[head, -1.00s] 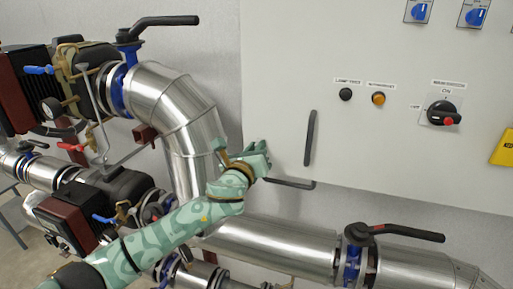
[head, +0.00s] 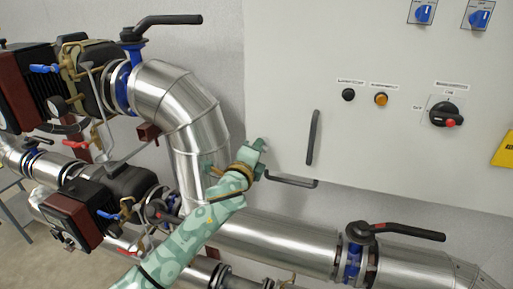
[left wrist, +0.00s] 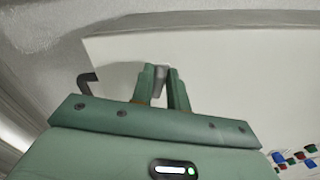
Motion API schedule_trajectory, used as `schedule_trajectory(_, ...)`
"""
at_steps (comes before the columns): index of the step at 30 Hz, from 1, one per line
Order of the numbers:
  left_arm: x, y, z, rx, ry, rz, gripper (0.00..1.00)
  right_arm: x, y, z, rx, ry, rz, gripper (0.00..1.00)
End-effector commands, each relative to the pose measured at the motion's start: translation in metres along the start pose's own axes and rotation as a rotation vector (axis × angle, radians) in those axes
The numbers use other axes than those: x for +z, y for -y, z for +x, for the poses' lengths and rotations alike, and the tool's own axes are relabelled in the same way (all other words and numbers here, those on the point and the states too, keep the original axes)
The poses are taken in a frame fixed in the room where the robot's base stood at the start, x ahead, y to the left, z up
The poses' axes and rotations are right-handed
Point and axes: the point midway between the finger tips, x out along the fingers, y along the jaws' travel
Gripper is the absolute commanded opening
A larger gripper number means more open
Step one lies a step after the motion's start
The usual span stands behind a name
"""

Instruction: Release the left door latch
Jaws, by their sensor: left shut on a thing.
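The white cabinet door (head: 360,140) fills the right of the head view. My left gripper (head: 260,147) is at the cabinet's lower left edge. In the left wrist view its two fingers (left wrist: 161,85) are closed around a small grey piece (left wrist: 160,74), which appears to be the left door latch. In the head view my gripper hides this piece. My right gripper does not show.
A dark upright handle (head: 313,138) is on the door, right of my gripper. Metal pipes (head: 275,240) with black valve levers (head: 405,232) run below and left, close to my forearm.

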Motion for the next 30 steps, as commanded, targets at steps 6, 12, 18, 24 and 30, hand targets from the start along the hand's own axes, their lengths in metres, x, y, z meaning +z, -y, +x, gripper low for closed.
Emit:
schedule_trajectory(6,-0.0005,-0.0029,-0.0001,0.003,0.000,-0.153,0.00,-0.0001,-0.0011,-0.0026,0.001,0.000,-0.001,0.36)
schedule_trajectory(12,-0.0010,-0.0041,-0.0002,0.003,0.000,-0.245,0.00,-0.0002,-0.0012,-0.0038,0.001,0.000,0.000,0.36)
schedule_trajectory(18,-0.0006,-0.0049,-0.0001,0.003,0.001,-0.290,0.00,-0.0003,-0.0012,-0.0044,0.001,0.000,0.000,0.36)
schedule_trajectory(24,-0.0007,-0.0052,-0.0001,0.004,0.001,-0.302,0.00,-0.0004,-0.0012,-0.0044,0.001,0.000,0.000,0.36)
schedule_trajectory(30,-0.0008,-0.0052,-0.0001,0.004,0.000,-0.302,0.00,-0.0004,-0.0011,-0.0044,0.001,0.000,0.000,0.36)
